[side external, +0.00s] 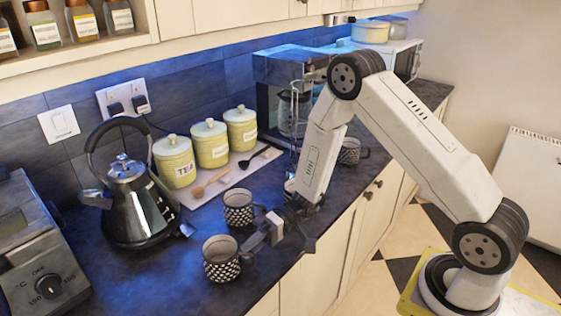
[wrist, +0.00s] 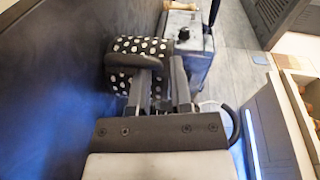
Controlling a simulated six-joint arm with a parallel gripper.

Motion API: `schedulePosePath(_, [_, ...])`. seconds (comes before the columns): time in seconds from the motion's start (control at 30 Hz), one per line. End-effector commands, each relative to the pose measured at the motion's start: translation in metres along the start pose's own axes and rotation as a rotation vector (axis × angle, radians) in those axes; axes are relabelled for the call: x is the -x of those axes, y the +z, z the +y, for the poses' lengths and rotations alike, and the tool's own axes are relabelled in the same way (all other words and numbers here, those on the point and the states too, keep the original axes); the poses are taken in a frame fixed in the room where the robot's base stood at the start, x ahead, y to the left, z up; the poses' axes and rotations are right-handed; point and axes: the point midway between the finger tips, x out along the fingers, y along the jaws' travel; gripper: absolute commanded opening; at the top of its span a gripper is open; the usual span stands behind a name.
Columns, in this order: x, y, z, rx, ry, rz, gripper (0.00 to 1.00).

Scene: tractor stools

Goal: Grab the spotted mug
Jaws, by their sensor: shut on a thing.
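The spotted mug (side external: 221,262) is dark with white dots and is the nearest of the mugs in the side view. It also shows at the fingertips in the wrist view (wrist: 140,46). My gripper (side external: 252,242) reaches in from the right at its handle side, and its fingers (wrist: 158,80) point at the mug in the wrist view. The gripper is shut on the mug at the handle side. The exact grip is partly hidden, and I cannot tell whether the mug is clear of the counter.
A second patterned mug (side external: 238,210) stands just behind, and a third mug (side external: 350,152) is farther right beyond my arm. A kettle (side external: 138,205) stands to the left. Green canisters (side external: 208,144) line the back. The counter's front edge is close on the right.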

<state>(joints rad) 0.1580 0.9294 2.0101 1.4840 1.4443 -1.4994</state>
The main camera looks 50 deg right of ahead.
Motion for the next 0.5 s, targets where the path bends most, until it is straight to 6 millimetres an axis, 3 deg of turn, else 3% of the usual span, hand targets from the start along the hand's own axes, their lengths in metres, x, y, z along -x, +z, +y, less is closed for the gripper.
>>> schedulePosePath(0.5, [0.0012, -0.0003, -0.0017, -0.007, 0.012, 0.004, 0.00])
